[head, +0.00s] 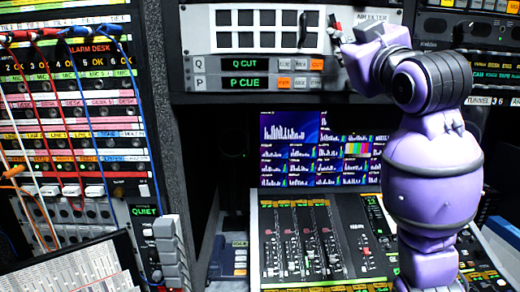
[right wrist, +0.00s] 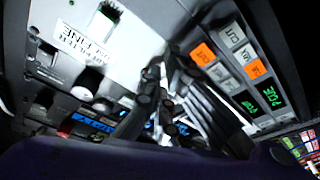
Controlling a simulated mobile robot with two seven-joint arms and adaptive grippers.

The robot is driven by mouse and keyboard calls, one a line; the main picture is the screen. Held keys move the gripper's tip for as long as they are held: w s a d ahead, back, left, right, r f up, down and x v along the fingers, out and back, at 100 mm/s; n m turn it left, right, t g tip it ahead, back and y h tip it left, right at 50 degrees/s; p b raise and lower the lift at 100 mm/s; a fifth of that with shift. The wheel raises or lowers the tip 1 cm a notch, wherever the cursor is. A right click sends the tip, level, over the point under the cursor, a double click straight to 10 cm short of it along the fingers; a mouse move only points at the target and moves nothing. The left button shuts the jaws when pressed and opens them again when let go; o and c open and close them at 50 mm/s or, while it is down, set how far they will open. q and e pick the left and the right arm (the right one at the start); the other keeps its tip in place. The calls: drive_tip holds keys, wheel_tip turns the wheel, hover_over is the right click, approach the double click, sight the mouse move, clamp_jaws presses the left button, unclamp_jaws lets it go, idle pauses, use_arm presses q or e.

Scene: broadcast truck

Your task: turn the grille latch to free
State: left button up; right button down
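The air filter grille (head: 267,43) is a pale panel with two rows of dark square openings, set high in the rack. A small dark upright piece (head: 303,22) at the grille's right part may be the latch; I cannot tell for sure. My right gripper (head: 338,30), on a purple arm, is raised at the right end of this panel, beside the "AIR FILTER" label (head: 371,17). The right wrist view shows its dark fingers (right wrist: 155,100) close in front of the pale panel (right wrist: 130,45). Whether they touch or grip anything is unclear. My left gripper is out of view.
Below the grille are the Q CUE (head: 246,64) and P CUE (head: 246,82) button strips. A monitor wall (head: 300,150) and a fader desk (head: 300,240) lie lower. A patch panel (head: 70,110) with hanging cables stands left.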

drive_tip(key=shift+a, duration=0.15)
drive_tip(key=r+v, duration=0.1)
drive_tip(key=v, duration=0.5)
drive_tip(key=shift+s+r, duration=0.2)
drive_tip(key=w+d, duration=0.1)
drive_tip(key=w, duration=0.5)
drive_tip(key=shift+d+r, duration=0.25)
idle(1.0)
